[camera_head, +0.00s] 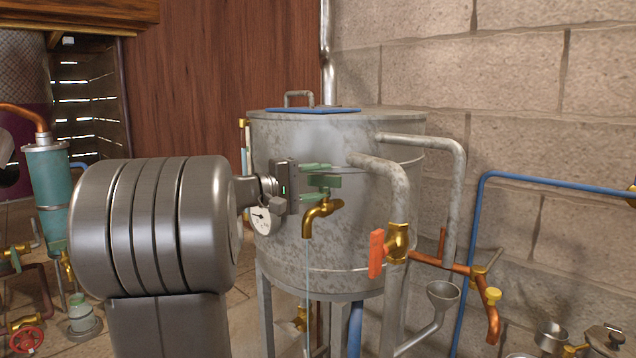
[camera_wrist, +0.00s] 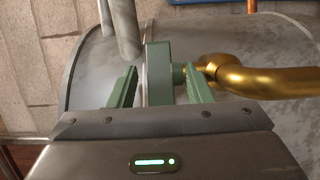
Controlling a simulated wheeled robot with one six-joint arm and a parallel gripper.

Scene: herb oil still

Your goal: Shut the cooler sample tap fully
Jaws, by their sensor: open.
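The cooler sample tap (camera_head: 318,213) is a brass spout on the front of the grey metal cooler tank (camera_head: 285,232). A thin stream of liquid (camera_head: 307,275) runs down from its mouth. Its green handle (camera_head: 327,181) sits above the spout. In the wrist view the handle (camera_wrist: 158,72) stands between my two green fingers, with the brass spout (camera_wrist: 268,80) to the right. My gripper (camera_head: 316,182) is open around the handle, and it also shows in the wrist view (camera_wrist: 162,84). A gap shows on the left; whether the right finger touches the handle I cannot tell.
A round dial gauge (camera_head: 262,219) is close beside my gripper. A pipe with an orange-handled valve (camera_head: 376,254) stands right of the tap. A metal funnel (camera_head: 443,293) and copper pipes lie further right. A blue lid (camera_head: 312,110) is on top of the tank.

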